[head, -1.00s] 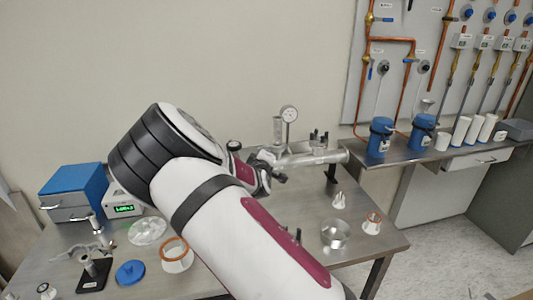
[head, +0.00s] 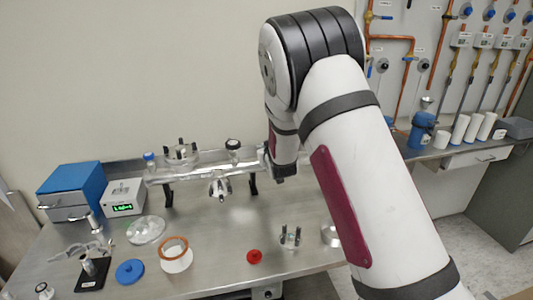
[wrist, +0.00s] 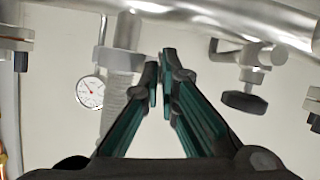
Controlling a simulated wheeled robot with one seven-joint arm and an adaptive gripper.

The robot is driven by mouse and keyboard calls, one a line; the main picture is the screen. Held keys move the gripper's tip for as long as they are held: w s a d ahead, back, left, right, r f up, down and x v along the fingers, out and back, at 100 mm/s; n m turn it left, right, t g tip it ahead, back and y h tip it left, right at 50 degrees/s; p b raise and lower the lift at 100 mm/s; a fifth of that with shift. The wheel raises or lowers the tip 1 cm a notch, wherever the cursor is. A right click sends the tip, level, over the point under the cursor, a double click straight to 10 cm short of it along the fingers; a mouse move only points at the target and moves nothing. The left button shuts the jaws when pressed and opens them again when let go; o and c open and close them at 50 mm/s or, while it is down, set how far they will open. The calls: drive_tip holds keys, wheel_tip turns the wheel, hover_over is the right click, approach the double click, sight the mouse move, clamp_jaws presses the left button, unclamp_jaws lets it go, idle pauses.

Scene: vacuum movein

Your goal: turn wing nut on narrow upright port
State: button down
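My gripper (wrist: 160,82) points up the wrist view, its two teal-sided fingers close together with a narrow, empty gap between the tips. A narrow upright port (wrist: 118,90) with a ribbed body and a metal clamp collar stands just left of the fingertips, apart from them. A clamp with a dark wing nut or knob (wrist: 243,102) is at the right of the fingers, also apart. The horizontal metal tube (wrist: 230,18) crosses the top. In the head view my arm hides the gripper and that port; the tube (head: 215,170) shows to the left of it.
A round dial gauge (wrist: 90,91) is beside the port in the wrist view. Ports with upright bolts (head: 181,152) and a black knob (head: 233,145) stand on the tube. A red cap (head: 254,256), a blue lid (head: 130,271) and a white-orange ring piece (head: 175,254) lie on the table.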

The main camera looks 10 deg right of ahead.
drive_tip(key=shift+m+y, duration=0.4)
drive_tip(key=shift+b, duration=0.3)
drive_tip(key=c, duration=1.8)
unclamp_jaws()
drive_tip(key=shift+c, duration=0.2)
drive_tip(key=v, duration=1.2)
